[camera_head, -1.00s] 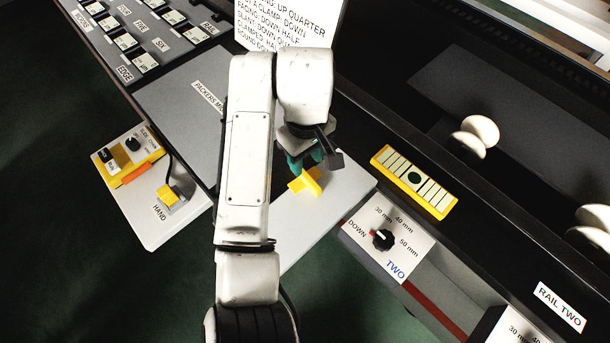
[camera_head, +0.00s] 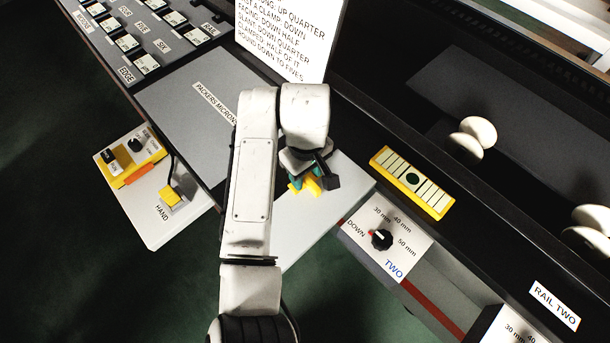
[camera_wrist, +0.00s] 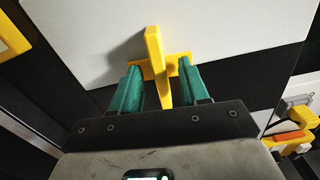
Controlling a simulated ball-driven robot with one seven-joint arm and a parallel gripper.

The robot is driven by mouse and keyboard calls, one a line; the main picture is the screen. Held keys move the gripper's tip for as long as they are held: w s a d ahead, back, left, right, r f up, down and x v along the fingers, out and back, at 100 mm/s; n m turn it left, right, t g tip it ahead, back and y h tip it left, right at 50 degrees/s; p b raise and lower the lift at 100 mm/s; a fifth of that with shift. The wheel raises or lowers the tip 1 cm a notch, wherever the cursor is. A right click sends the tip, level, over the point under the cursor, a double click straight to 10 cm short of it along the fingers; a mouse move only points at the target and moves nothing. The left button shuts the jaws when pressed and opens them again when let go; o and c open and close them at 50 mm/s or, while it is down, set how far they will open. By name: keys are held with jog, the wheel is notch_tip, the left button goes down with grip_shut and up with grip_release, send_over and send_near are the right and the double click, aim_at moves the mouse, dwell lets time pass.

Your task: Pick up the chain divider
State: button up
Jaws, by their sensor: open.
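The chain divider looks to be the yellow cross-shaped piece (camera_wrist: 154,46) on the pale grey plate (camera_wrist: 225,45); no label on it shows. In the head view the yellow piece (camera_head: 312,186) is partly hidden under my gripper (camera_head: 304,180). In the wrist view my gripper (camera_wrist: 158,80) is open, its teal fingers on either side of the yellow piece. The upright bar of the piece lies between the fingers. The crosspiece reaches to both fingertips; I cannot tell whether they touch it.
A yellow-framed striped gauge (camera_head: 412,182) and the TWO dial panel (camera_head: 388,240) are right of the plate. A HAND control box (camera_head: 150,185) with a yellow plug is at left. White rollers (camera_head: 472,138) stand on the dark rail. A printed sign (camera_head: 285,40) rises behind my arm.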

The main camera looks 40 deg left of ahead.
jog(key=shift+f, duration=0.15)
dwell(0.3)
grip_shut()
